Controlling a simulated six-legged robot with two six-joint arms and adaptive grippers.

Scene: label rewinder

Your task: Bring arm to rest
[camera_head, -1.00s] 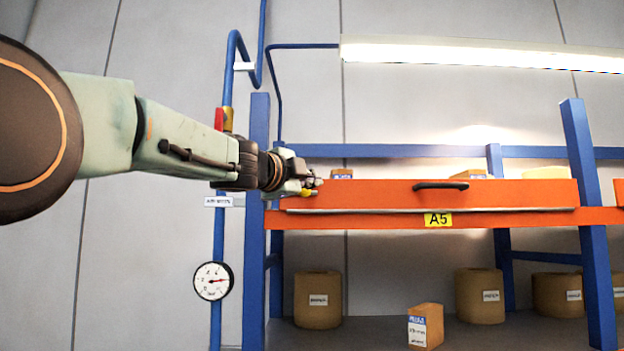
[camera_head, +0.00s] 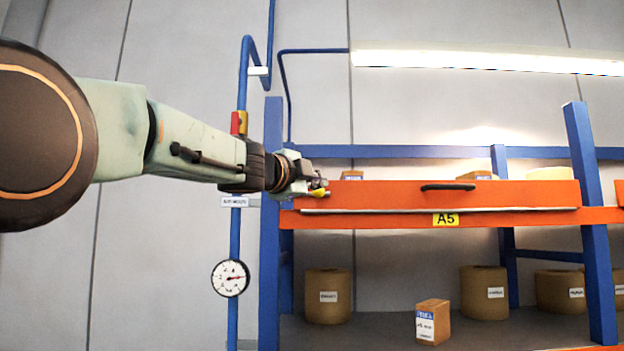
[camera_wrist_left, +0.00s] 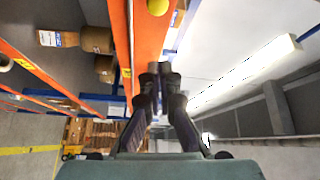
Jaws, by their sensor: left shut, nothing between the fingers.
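My left arm comes in from the left in the head view, and its gripper (camera_head: 318,188) is beside the left end of the orange shelf front (camera_head: 400,195). In the left wrist view the two dark fingers of this gripper (camera_wrist_left: 158,75) meet at their tips, shut with nothing between them. The orange shelf front also runs just past the fingertips there (camera_wrist_left: 148,40). Whether the gripper touches the shelf cannot be told. My right gripper is in neither view.
A blue-framed rack (camera_head: 272,240) holds brown rolls (camera_head: 328,297) and a small box (camera_head: 433,322) on its lower shelf. A blue pipe with a gauge (camera_head: 230,278) runs up the wall left of the rack. A lit lamp (camera_head: 480,60) hangs above.

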